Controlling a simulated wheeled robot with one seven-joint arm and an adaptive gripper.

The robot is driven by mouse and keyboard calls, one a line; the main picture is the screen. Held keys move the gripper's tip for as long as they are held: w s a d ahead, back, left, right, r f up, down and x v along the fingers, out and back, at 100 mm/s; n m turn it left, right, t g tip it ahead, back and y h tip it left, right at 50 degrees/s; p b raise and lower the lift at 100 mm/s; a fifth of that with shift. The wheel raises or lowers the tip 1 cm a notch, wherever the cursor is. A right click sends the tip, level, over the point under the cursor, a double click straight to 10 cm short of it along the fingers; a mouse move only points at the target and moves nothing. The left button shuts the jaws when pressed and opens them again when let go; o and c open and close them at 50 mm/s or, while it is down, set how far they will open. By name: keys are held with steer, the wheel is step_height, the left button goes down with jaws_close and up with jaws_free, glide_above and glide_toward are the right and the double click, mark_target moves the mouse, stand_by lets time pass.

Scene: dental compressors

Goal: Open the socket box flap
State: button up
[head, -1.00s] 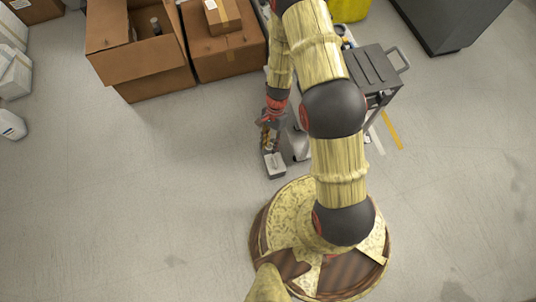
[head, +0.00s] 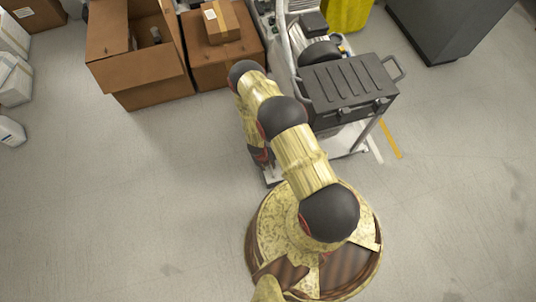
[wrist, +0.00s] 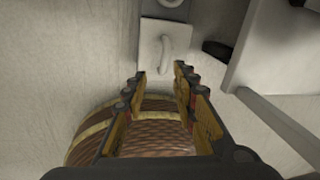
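The pale grey socket box (wrist: 165,45) shows at the top middle of the wrist view, with a raised curved lip or handle shape on its face. A darker round part sits above it at the picture's edge. My gripper (wrist: 157,80) is open and empty, with its two fingers apart just below the box in the picture. I cannot tell whether a fingertip touches it. In the head view my arm covers the gripper and most or all of the box. Whether the flap is lifted cannot be made out.
A trolley with a black ribbed case (head: 345,85) stands right of my arm, its pale base plate (head: 345,140) low near the gripper. Cardboard boxes (head: 140,60) stand at the upper left. A grey cabinet (head: 450,25) is at upper right.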

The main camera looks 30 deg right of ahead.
steer(key=f+b, duration=0.1)
steer(key=f, duration=0.1)
steer(key=d+f+m+b, duration=0.1)
steer(key=f, duration=0.2)
steer(key=d+f+m+b, duration=0.1)
steer(key=f, duration=0.1)
steer(key=shift+d+f+b, duration=0.1)
steer(key=shift+f+b, duration=0.2)
jaws_close()
stand_by(0.9)
